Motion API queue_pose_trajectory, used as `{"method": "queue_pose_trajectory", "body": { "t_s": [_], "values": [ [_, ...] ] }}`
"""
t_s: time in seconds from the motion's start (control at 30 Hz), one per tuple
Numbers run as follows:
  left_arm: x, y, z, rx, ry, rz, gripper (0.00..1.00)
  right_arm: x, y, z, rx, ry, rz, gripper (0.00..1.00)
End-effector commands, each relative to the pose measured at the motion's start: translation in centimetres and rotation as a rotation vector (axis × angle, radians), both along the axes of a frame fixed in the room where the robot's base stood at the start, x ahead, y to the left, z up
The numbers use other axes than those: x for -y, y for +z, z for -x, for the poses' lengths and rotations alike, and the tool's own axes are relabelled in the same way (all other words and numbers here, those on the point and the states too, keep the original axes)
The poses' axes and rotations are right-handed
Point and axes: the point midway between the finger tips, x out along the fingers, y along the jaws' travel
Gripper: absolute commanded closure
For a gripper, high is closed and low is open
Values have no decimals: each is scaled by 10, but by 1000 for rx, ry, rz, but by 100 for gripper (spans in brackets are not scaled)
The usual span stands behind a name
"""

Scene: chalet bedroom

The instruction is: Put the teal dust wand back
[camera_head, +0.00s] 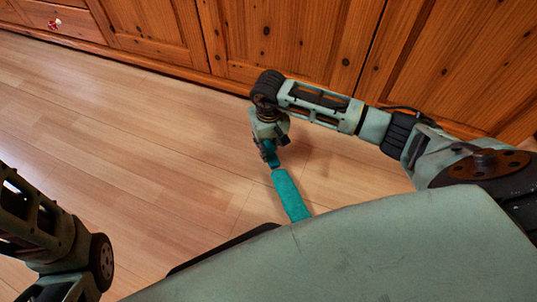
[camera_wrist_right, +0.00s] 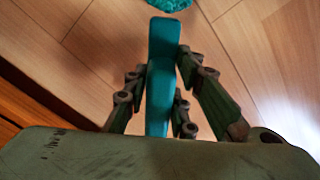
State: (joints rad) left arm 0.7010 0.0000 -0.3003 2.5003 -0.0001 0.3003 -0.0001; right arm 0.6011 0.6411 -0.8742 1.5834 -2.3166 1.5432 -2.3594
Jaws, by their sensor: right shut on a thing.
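The teal dust wand (camera_head: 290,194) shows in the head view below my right gripper (camera_head: 270,151), with its long teal head stretching toward my body. My right gripper is shut on the wand's teal handle. In the right wrist view the handle (camera_wrist_right: 160,85) lies between the fingers of my right gripper (camera_wrist_right: 164,80), and part of the fuzzy teal head (camera_wrist_right: 170,4) shows at the top edge. The near end of the wand is close to or hidden by my body in the head view. My left arm shows at the lower left, but its gripper is out of view.
A wooden cabinet front (camera_head: 280,40) with knotty panels runs along the back, close behind my right arm. A drawer with a red and white knob (camera_head: 54,24) is at the far left. The wooden floor (camera_head: 130,130) is clear at left and centre.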

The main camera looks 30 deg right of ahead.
Motion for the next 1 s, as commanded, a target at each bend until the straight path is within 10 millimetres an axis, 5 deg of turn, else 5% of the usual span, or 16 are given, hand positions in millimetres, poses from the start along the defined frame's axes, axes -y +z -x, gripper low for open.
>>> {"method": "queue_pose_trajectory", "body": {
  "t_s": [0.33,0.77,0.8,1.0],
  "values": [
    [0,-35,1,2,0,0,60,0,-40,0,-1,-1,-1,100],
    [0,-38,0,-1,0,0,60,1,-43,0,0,0,1,100],
    [0,-37,0,-1,0,0,60,0,-41,0,0,0,1,72],
    [0,-36,0,-1,0,0,60,0,-41,0,0,-1,0,57]
  ]
}}
